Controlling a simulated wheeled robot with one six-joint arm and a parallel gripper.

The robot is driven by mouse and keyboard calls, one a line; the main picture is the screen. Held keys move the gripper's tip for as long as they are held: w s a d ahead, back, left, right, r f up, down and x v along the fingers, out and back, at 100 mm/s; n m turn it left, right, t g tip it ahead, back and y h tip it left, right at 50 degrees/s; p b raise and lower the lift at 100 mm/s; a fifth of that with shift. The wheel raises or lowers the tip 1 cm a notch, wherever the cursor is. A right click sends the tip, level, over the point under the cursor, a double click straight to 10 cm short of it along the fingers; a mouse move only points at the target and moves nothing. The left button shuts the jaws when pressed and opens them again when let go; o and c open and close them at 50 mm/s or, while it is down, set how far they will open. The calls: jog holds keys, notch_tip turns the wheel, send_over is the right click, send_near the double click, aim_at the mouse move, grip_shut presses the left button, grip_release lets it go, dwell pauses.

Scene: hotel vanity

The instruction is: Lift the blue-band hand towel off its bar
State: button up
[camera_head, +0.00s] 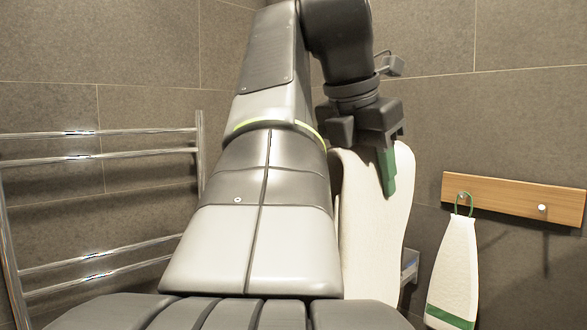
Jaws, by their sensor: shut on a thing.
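A cream-white towel (372,225) hangs in folds below my gripper (389,180), right of my large arm link. My gripper points down and is shut on the towel's upper part. Green surfaces show at the fingertips, against the cloth. No blue band shows on the visible part of this towel, and my arm hides its left side. A short piece of metal (410,265) shows at the towel's lower right edge. I cannot tell whether it is part of the bar, or whether the towel still touches a bar.
A wooden peg board (515,198) is on the right wall. A small white cloth with a green band (454,270) hangs from it by a green loop. A chrome rail rack (100,155) stands at the left. Grey tiled walls close the back.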

jog(key=s+d, duration=0.5)
jog(key=s, duration=0.2)
dwell(0.4)
jog(key=shift+s+d, duration=0.1)
